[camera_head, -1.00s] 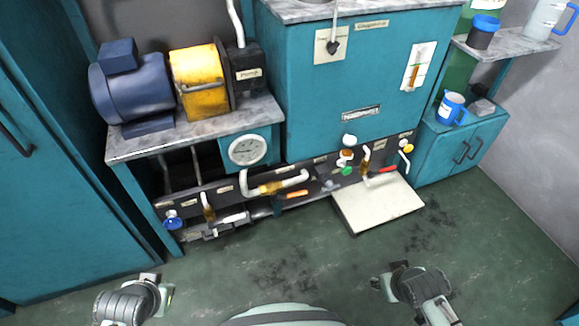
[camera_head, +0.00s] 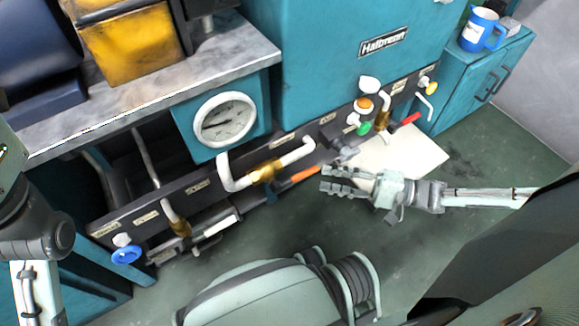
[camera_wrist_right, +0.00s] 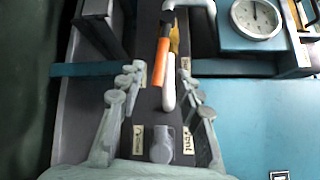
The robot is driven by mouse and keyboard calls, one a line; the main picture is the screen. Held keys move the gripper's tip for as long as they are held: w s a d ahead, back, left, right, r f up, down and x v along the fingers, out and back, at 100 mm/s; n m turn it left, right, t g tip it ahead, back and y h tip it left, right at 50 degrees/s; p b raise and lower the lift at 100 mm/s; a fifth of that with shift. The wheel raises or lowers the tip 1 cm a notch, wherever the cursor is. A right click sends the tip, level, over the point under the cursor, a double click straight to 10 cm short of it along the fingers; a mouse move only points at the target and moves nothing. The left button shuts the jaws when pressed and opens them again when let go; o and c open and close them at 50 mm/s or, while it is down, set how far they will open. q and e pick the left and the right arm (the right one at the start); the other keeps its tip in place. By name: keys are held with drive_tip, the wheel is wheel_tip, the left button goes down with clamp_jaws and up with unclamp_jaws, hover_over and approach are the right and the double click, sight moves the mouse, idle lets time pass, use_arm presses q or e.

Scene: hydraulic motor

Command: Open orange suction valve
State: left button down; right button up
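An orange lever handle (camera_head: 300,177) sticks out from the dark valve panel, below the white pipe with a brass fitting. In the right wrist view the orange handle (camera_wrist_right: 160,62) lies ahead, beside a white pipe. My right gripper (camera_head: 324,179) is open and empty, its fingers pointing left at the orange handle and a little right of it. In the right wrist view the spread fingers (camera_wrist_right: 158,78) frame the space in front of the handle; contact does not show. The panel labels are too small to read. My left arm shows at the left edge, but its gripper is out of view.
The panel also carries a blue valve wheel (camera_head: 126,254), an orange round knob (camera_head: 363,103), a green knob (camera_head: 365,128) and a red lever (camera_head: 405,122). A pale floor plate (camera_head: 425,157) lies under the right gripper. A round gauge (camera_head: 224,119) sits above the pipes.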

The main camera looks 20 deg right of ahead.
sight(303, 173)
drive_tip(key=b+x, duration=0.1)
drive_tip(key=x, duration=0.6)
drive_tip(key=shift+a+r, duration=0.1)
drive_tip(key=shift+a, duration=0.1)
clamp_jaws()
